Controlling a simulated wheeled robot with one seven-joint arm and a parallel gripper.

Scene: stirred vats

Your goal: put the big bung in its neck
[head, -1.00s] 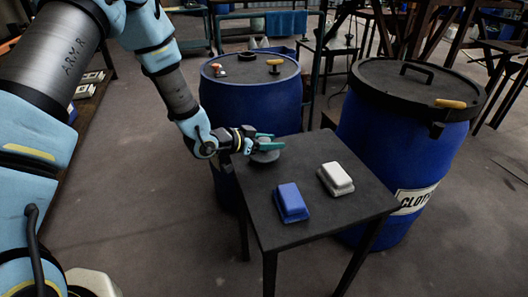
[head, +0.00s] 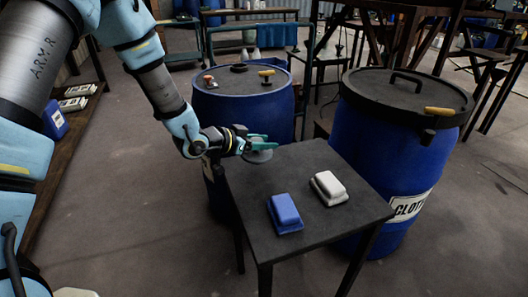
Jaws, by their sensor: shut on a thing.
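My gripper (head: 262,142) is shut on the big bung (head: 258,157), a flat round grey disc under the jaws. The bung appears to be just above the back left part of the small dark table. The blue drum (head: 243,122) stands behind the table. Its lid has a dark round neck (head: 238,68) near the far rim, an orange-topped fitting (head: 209,80) at the left and a yellow-handled fitting (head: 266,76) at the right. The neck seems open, though it is small in the picture.
A blue block (head: 285,213) and a white block (head: 329,188) lie on the table (head: 315,232). A larger blue drum (head: 385,175) with a black handled lid stands at the right. A dark bench (head: 72,135) runs along the left.

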